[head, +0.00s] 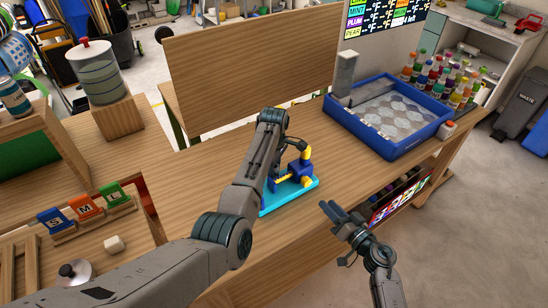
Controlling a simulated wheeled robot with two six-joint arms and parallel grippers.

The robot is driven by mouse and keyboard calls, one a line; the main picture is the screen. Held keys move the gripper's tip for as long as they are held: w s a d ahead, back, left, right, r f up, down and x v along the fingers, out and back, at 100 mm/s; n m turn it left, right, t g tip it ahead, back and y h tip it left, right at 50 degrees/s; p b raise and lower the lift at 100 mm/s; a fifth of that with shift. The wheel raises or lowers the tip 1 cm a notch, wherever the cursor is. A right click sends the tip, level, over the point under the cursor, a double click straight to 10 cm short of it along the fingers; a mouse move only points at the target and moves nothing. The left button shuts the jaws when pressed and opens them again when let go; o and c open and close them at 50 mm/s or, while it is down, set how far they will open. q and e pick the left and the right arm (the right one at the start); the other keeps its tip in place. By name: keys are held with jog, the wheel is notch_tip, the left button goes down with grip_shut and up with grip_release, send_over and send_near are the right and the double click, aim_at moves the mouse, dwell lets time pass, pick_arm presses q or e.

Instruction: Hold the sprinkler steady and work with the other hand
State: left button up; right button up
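The sprinkler (302,174) looks like a small blue and yellow device. It stands upright on a cyan base (271,203) on the wooden table, partly hidden behind my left forearm. My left gripper (292,146) reaches over the forearm's far side, close to the sprinkler's upper part. Its fingertips are mostly hidden, so I cannot tell whether it touches or grips the sprinkler. My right gripper (336,209) is at the table's front edge, to the right of and nearer than the sprinkler. Its fingers look apart with nothing between them.
A blue tray (392,152) with a grey patterned inside stands at the right. Several coloured bottles (440,80) are behind it. A wooden panel (250,65) rises behind the table. Bare tabletop surrounds the sprinkler.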

pick_arm(q)
jog(key=shift+f, duration=0.75)
